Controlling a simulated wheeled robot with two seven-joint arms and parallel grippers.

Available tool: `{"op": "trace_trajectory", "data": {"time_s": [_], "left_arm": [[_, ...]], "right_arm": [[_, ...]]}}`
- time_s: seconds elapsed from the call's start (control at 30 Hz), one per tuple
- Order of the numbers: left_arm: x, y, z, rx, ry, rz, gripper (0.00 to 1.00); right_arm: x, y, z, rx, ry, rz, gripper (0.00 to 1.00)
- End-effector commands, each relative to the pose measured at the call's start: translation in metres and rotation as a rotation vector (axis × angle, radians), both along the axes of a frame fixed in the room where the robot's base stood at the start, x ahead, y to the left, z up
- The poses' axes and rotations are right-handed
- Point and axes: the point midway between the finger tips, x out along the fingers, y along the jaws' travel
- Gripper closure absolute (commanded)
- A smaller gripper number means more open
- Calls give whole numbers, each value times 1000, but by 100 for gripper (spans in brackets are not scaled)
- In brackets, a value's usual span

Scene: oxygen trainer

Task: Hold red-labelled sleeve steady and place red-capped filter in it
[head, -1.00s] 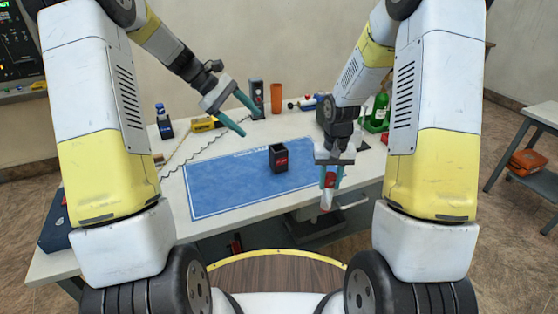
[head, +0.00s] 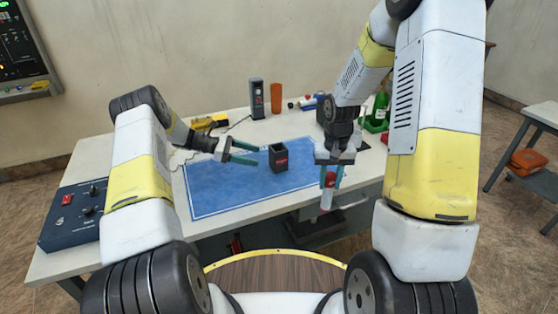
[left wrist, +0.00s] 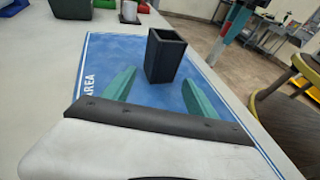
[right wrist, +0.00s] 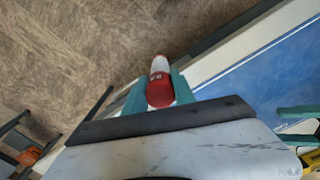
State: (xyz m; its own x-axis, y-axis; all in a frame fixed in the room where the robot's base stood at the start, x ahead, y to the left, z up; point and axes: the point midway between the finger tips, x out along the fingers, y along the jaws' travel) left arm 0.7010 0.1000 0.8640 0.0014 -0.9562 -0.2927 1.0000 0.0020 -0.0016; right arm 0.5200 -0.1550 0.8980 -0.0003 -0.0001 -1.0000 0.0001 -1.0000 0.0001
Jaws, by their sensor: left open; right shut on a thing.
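The red-labelled sleeve (head: 278,157) is a dark, open-topped square box standing upright on the blue mat (head: 215,195). It also shows in the left wrist view (left wrist: 165,57), just beyond the fingertips. My left gripper (head: 258,155) is open, its two teal fingers pointing at the sleeve from the left, apart from it as far as I can tell. My right gripper (head: 331,180) is shut on the red-capped filter (head: 327,196), held in the air past the table's front edge. In the right wrist view the filter (right wrist: 159,82) shows its red cap and white body between the fingers.
A yellow device (head: 209,122) lies behind my left arm. A blue control box (head: 75,214) sits at the left. The mat around the sleeve is clear.

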Motion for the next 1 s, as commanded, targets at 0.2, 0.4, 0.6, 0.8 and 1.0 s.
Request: {"op": "trace_trajectory", "data": {"time_s": [0.2, 0.4, 0.6, 0.8, 1.0], "left_arm": [[-1, -29, -8, 1, 0, -4, 34], [-1, -57, -17, 2, 0, -3, 34], [-1, -78, -24, 2, -1, -3, 34], [0, -87, -27, 3, -2, -2, 34], [-1, -89, -27, 3, -2, -2, 34]], "right_arm": [[0, 0, 0, 0, 0, 0, 100], [0, 0, 0, 0, 0, 0, 100], [0, 0, 0, 0, 0, 0, 100], [0, 0, 0, 0, 0, 0, 100], [0, 0, 0, 0, 0, 0, 100]]}}
